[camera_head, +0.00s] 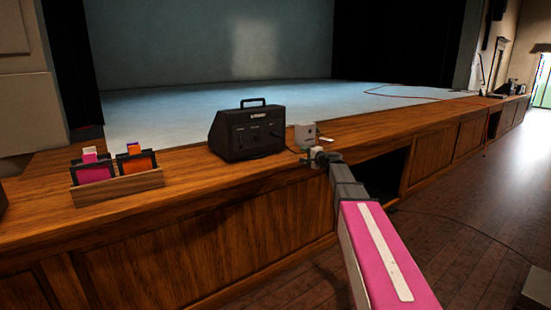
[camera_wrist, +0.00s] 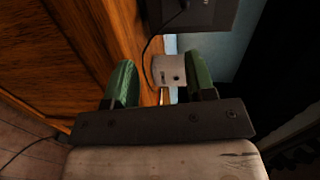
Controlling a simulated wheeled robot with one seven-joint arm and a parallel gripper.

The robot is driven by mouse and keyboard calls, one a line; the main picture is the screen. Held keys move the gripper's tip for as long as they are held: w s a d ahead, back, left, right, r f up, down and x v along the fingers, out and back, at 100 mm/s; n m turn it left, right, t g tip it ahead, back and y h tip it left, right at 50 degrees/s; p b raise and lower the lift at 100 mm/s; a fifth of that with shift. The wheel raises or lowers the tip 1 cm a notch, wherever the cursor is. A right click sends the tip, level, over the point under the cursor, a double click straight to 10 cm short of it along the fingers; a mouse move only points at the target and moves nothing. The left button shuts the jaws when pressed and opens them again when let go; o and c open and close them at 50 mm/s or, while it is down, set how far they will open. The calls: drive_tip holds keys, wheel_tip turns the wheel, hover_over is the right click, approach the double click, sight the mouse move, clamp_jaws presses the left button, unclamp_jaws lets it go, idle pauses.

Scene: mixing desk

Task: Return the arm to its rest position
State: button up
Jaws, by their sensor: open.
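My arm, pink with a pale stripe, reaches from the lower right of the head view to the edge of the wooden desk (camera_head: 240,218). My gripper (camera_head: 318,153) is at its far end, just in front of a small white box (camera_head: 304,135). In the wrist view my gripper (camera_wrist: 160,82) shows two green fingers spread apart. The white box (camera_wrist: 170,70) shows ahead, between the fingertips in the picture. I cannot tell whether they touch it. Nothing is clearly held.
A black speaker-like unit (camera_head: 246,131) with a handle and a cable stands left of the white box. A wooden holder (camera_head: 118,188) with pink and orange cards sits at the left. The desk front has a dark opening (camera_head: 384,178). Open floor (camera_head: 480,200) lies to the right.

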drive_tip(key=s+a+f+n+g+h, duration=0.25)
drive_tip(key=s+f+n+g, duration=0.45)
drive_tip(key=s+f, duration=1.3)
drive_tip(key=s+d+f+n+g+h, duration=0.1)
drive_tip(key=s+d+f+g+h, duration=0.1)
drive_tip(key=s, duration=0.5)
drive_tip(key=s+d+f+g+h, duration=0.2)
drive_tip(key=s+d+f+h, duration=0.1)
drive_tip(key=s+f, duration=0.2)
drive_tip(key=s+d+f+n+g+h, duration=0.1)
drive_tip(key=s+d+f+g+h, duration=0.1)
drive_tip(key=s, duration=0.6)
wheel_tip(320, 180, down, 2)
drive_tip(key=shift+s+d+f+n+h, duration=0.15)
drive_tip(key=shift+s+d+n+h, duration=0.1)
drive_tip(key=shift+s+n+h, duration=0.15)
drive_tip(key=shift+w, duration=0.1)
